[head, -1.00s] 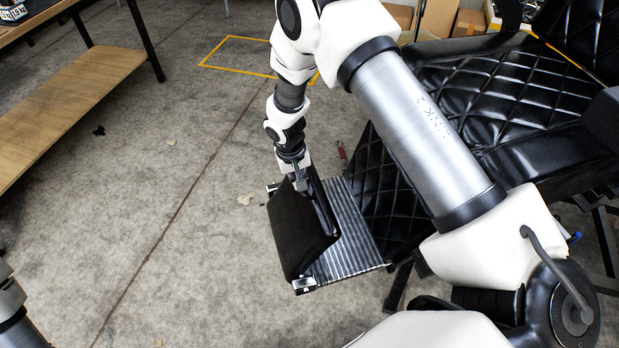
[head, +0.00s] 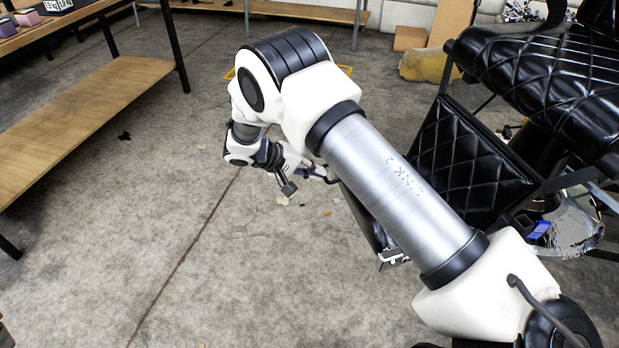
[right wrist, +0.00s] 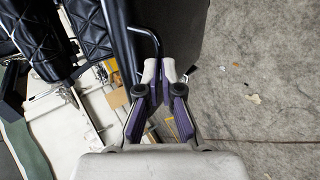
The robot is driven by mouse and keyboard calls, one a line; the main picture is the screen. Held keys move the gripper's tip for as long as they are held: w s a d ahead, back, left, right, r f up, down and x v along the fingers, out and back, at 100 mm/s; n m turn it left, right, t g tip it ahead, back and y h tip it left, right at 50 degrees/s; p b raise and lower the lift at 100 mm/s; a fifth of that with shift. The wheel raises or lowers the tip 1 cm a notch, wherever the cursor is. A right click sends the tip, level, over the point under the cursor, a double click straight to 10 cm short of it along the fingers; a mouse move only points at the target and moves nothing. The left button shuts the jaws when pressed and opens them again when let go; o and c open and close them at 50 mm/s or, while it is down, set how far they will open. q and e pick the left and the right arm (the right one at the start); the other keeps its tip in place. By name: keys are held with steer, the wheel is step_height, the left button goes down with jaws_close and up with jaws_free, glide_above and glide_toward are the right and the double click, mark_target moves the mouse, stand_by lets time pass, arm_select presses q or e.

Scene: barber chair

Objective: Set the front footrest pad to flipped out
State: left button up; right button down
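The black front footrest pad (head: 363,215) shows in the head view only as a dark sliver; my right arm hides most of it. A silver bracket end (head: 393,256) shows below it. My right gripper (head: 290,182) is left of the pad, partly hidden by its own arm. In the right wrist view, the gripper (right wrist: 159,70) has its fingertips close together, and a thin bent black bar (right wrist: 150,34) runs down between them. That bar leads toward a dark panel (right wrist: 117,50), seen nearly edge-on, that seems to be the pad. My left gripper is out of view.
The quilted black barber chair (head: 540,90) stands at the right, with its quilted leg panel (head: 470,165) below the seat. A wooden shelf bench (head: 90,105) is at the left. The concrete floor (head: 140,240) between is mostly clear. Boxes (head: 410,38) lie at the back.

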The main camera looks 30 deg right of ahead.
steer(key=shift+s+a+f, duration=0.1)
steer(key=shift+s+f, duration=0.1)
steer(key=shift+f, duration=0.3)
steer(key=shift+s+f, duration=0.15)
steer(key=shift+f, duration=0.35)
steer(key=c, duration=1.6)
jaws_free()
steer(key=shift+s+r, duration=0.1)
steer(key=shift+r, duration=0.1)
steer(key=o, duration=0.4)
steer(key=shift+f, duration=0.1)
steer(key=shift+c, duration=0.2)
steer(key=shift+d+f, duration=0.1)
steer(key=shift+d, duration=0.1)
steer(key=shift+w+a, duration=0.1)
steer(key=shift+w, duration=0.1)
steer(key=w+a+b, duration=0.1)
steer(key=w+a, duration=0.1)
steer(key=a, duration=0.6)
steer(key=shift+w+a+b, duration=0.2)
steer(key=shift+w+b, duration=0.15)
steer(key=shift+w, duration=0.05)
